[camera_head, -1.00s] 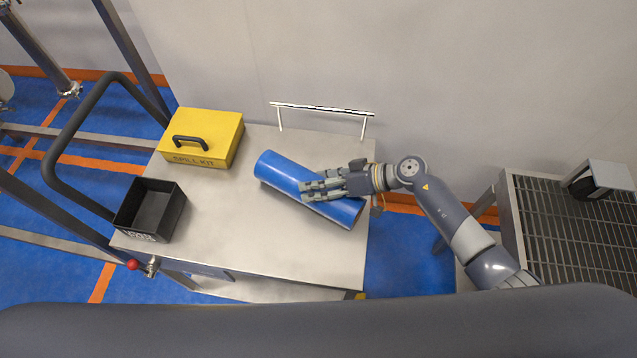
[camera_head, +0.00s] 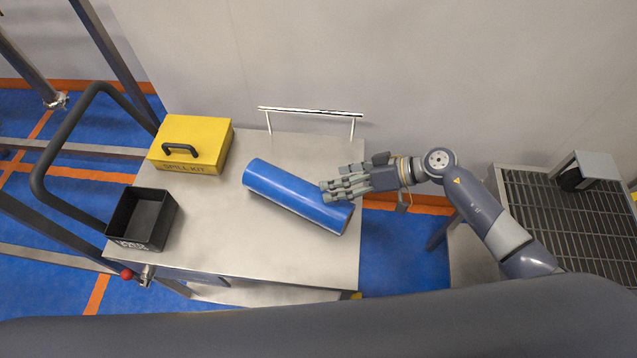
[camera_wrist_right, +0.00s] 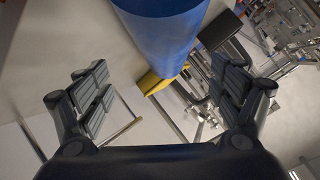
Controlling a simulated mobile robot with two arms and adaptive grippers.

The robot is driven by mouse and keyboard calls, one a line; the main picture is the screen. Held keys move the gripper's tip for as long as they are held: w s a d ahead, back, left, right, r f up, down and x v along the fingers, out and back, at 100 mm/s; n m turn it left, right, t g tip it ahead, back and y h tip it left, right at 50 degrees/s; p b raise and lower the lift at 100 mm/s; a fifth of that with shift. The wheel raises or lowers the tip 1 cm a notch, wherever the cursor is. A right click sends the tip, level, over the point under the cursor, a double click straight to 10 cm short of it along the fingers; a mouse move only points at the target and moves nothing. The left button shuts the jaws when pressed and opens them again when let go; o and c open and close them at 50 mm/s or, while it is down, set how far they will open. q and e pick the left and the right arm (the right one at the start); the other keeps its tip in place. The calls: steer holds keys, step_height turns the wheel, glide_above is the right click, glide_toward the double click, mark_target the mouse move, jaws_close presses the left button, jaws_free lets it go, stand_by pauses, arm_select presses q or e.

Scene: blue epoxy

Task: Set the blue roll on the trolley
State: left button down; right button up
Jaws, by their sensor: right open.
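The blue roll (camera_head: 290,192) lies on its side on the grey metal top of the trolley (camera_head: 240,240), slanting from upper left to lower right. My right gripper (camera_head: 338,191) is just off the roll's right end and partly overlaps it in the head view. In the right wrist view the fingers (camera_wrist_right: 165,95) are spread wide and empty, with the blue roll (camera_wrist_right: 165,30) beyond them. Whether a finger still touches the roll cannot be told. My left gripper is not in view.
A yellow spill kit case (camera_head: 192,146) and a black open bin (camera_head: 142,218) stand on the trolley's left side. A dark grated surface (camera_head: 570,220) is at the right. The trolley's front middle is clear.

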steer(key=v, duration=0.4)
steer(key=shift+d, duration=0.1)
stand_by(0.4)
